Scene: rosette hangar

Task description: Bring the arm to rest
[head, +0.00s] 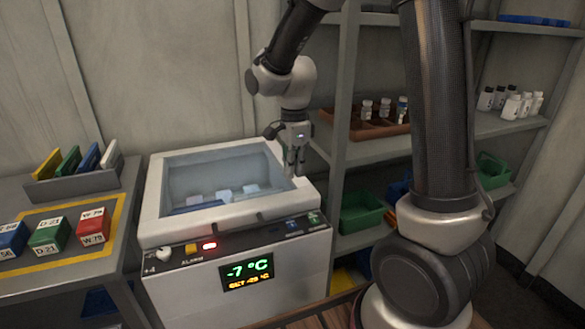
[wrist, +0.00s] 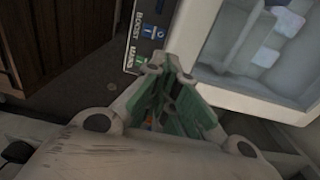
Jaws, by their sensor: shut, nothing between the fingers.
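My gripper (head: 293,165) is shut and empty. In the head view it points down over the right rim of a white chest freezer (head: 152,205). In the wrist view my gripper (wrist: 168,70) shows green finger pads that meet near the tips, beside the freezer's control strip. My arm bends down to it from the top of the picture.
A shelf unit (head: 345,120) stands close to the right of my gripper. It holds a brown tray (head: 358,128) with small bottles, white bottles (head: 512,105) and a green bin (head: 358,212). A table at the left bears labelled blocks (head: 50,235) and a rack of coloured plates (head: 70,185).

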